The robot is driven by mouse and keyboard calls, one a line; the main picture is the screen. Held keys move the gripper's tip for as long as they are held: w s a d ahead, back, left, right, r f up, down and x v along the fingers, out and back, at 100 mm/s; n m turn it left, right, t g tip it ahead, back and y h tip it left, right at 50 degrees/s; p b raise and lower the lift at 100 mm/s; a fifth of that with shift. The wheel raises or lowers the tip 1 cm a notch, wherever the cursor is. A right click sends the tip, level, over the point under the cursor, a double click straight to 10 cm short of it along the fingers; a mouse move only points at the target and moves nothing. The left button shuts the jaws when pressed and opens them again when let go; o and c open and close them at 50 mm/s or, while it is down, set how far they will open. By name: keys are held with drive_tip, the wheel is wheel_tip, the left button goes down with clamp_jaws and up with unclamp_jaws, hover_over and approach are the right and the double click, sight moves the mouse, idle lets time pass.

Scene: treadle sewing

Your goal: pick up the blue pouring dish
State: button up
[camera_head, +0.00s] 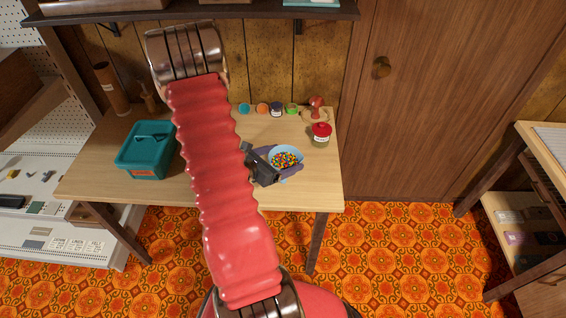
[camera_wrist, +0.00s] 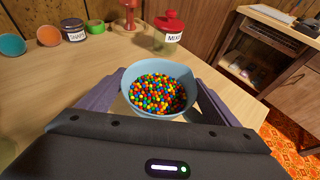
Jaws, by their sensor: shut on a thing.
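The blue pouring dish (camera_head: 285,151) is a light blue bowl full of small many-coloured beads, at the right part of the wooden table. In the wrist view the dish (camera_wrist: 184,73) sits upright between the two purple fingers of my gripper (camera_wrist: 160,95). The fingers are shut on it from both sides. In the head view my gripper (camera_head: 283,163) reaches the dish from the left. Parts of the dish's sides are hidden by the fingers. I cannot tell whether its base touches the table.
A red-lidded jar (camera_head: 321,135) stands behind and right of the dish. Several small coloured pots (camera_head: 262,109) and a red stand (camera_head: 316,107) are along the back. A teal box (camera_head: 147,150) is at the left. The table's front edge (camera_head: 315,210) is close to the dish.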

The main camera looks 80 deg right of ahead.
sight(283, 164)
wheel_tip(283, 164, up, 8)
drive_tip(key=shift+f, duration=0.15)
idle(0.3)
idle(0.5)
drive_tip(key=w+a+r+n+t, duration=0.1)
drive_tip(key=w+a+n+t, duration=0.3)
drive_tip(key=w, duration=0.7)
drive_tip(key=w+a+r+n+t+h, duration=0.1)
drive_tip(key=w+a+r+n+t, duration=0.2)
drive_tip(key=w+a, duration=0.5)
drive_tip(key=w+a+n+t, duration=0.3)
drive_tip(key=w+t, duration=0.2)
drive_tip(key=w, duration=0.8)
drive_tip(key=w+a+r+n+t+y, duration=0.1)
drive_tip(key=w+a+n+t+y, duration=0.1)
drive_tip(key=a, duration=0.9)
drive_tip(key=w+a+r+n+t+y, duration=0.2)
drive_tip(key=w+a+n, duration=0.3)
drive_tip(key=a, duration=0.7)
drive_tip(key=w+a+r+n+t+y, duration=0.1)
drive_tip(key=w+a+n+t+y, duration=0.2)
drive_tip(key=a, duration=0.9)
drive_tip(key=w+y, duration=0.1)
drive_tip(key=w, duration=0.2)
drive_tip(key=shift+w+a+r+n+t, duration=0.2)
drive_tip(key=shift+a+r+n+t, duration=0.05)
drive_tip(key=shift+r+n+t, duration=0.15)
